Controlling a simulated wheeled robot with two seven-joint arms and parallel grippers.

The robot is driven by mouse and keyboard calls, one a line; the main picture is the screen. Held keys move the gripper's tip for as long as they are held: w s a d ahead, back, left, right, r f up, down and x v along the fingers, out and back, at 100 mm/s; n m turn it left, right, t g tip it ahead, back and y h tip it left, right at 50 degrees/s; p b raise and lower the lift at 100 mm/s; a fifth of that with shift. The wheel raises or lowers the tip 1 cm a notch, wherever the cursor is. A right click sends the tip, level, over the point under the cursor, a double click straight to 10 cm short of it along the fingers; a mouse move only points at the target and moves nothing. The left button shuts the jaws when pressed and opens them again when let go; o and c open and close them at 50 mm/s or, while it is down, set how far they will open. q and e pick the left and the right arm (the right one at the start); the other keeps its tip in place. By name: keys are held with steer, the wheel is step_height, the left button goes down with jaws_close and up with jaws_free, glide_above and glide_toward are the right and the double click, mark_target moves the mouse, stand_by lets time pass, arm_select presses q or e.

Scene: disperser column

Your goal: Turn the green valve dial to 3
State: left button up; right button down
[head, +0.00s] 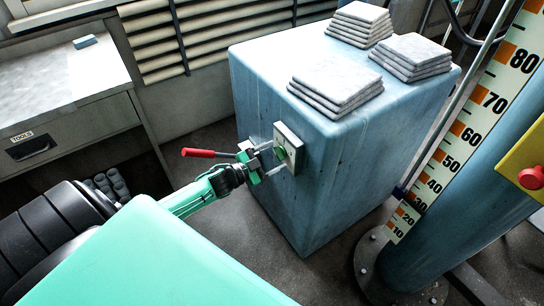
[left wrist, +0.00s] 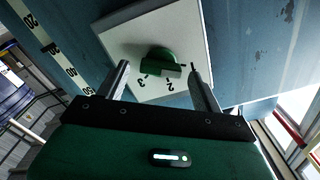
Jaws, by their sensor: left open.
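The green valve dial (head: 282,154) sits on a pale square plate (head: 291,138) on the side of a blue box. In the left wrist view the dial (left wrist: 160,60) is a raised green knob on the white plate (left wrist: 190,28). A 3 and a 2 are printed below it, toward my gripper. I cannot tell for certain which mark the dial points to. My left gripper (head: 272,160) is open in front of the plate. In the left wrist view its fingers (left wrist: 159,68) stand on either side of the dial, apparently apart from it. My right gripper is not in view.
A red-handled lever (head: 198,153) reaches left beside my left gripper. The blue box (head: 330,190) carries stacked grey slabs (head: 335,82). A column with a number scale (head: 462,130) and a red button on yellow (head: 531,178) stand right. A drawer bench (head: 60,110) is left.

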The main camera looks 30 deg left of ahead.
arm_select(q)
steer(key=c, duration=1)
